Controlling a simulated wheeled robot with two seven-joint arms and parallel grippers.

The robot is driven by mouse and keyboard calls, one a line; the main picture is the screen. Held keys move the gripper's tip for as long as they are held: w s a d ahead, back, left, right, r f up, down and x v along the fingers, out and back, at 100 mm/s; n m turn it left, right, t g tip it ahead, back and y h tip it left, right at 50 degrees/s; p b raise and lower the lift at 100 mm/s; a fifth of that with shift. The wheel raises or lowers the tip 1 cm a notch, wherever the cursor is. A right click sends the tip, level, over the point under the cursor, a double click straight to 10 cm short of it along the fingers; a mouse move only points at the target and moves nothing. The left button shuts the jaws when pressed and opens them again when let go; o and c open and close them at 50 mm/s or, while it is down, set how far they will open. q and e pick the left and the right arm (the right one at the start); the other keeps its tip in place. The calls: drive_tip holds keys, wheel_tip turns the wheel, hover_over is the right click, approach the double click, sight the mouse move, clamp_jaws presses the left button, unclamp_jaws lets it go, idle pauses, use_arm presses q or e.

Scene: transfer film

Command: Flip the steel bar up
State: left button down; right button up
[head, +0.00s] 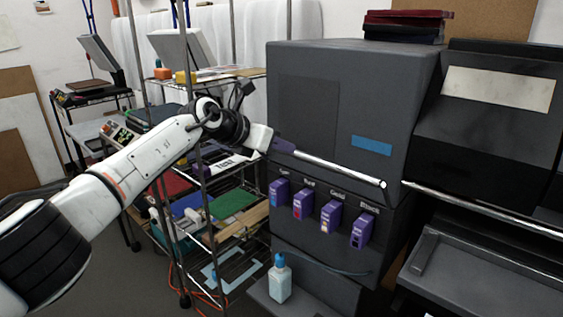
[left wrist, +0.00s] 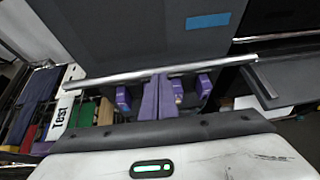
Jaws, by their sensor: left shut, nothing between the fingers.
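The steel bar (head: 340,170) is a thin, shiny rod along the front of the dark grey machine. It slopes down to the right in the head view and ends in a rounded tip. It also crosses the left wrist view (left wrist: 100,78) just beyond the fingertips. My left gripper (head: 285,147) has purple fingers, shut and empty, at the bar's left end in the head view. In the left wrist view the fingers (left wrist: 159,80) meet the bar's edge; I cannot tell whether they touch it. My right gripper is not in view.
The grey machine (head: 310,95) has several purple cartridges (head: 303,204) below the bar. A small bottle (head: 280,280) stands on a ledge beneath. Another metal rod (head: 480,208) crosses the dark unit at right. Wire shelving (head: 215,190) with boards stands behind my left arm.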

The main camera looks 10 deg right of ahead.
use_arm(q)
drive_tip(key=shift+r, duration=1.8)
drive_tip(key=shift+a, duration=0.1)
drive_tip(key=s+d+f+n+t+h, duration=0.1)
drive_tip(key=s+d+f+n+h, duration=0.2)
drive_tip(key=s+f+n, duration=0.35)
drive_tip(key=s+d+f+n+t+h, duration=0.1)
drive_tip(key=s+d+f+n+h, duration=0.25)
drive_tip(key=f+n, duration=0.55)
drive_tip(key=s+a+f+n+t+y, duration=0.2)
drive_tip(key=s+a+f+n+y, duration=0.4)
drive_tip(key=a+f+n, duration=0.5)
drive_tip(key=s+a+f+n+t+y, duration=0.2)
drive_tip(key=s+a+f+n+y, duration=0.2)
drive_tip(key=s+a+f+n, duration=0.7)
drive_tip(key=s+a+f+n+g+y, duration=0.1)
drive_tip(key=s+a+f+n+g, duration=0.1)
drive_tip(key=s+a+f, duration=0.3)
drive_tip(key=s+a+f+n+g+y, duration=0.2)
drive_tip(key=s+f, duration=0.5)
drive_tip(key=s, duration=0.7)
drive_tip(key=a+n+g, duration=0.1)
drive_tip(key=a+n, duration=0.1)
drive_tip(key=a, duration=0.1)
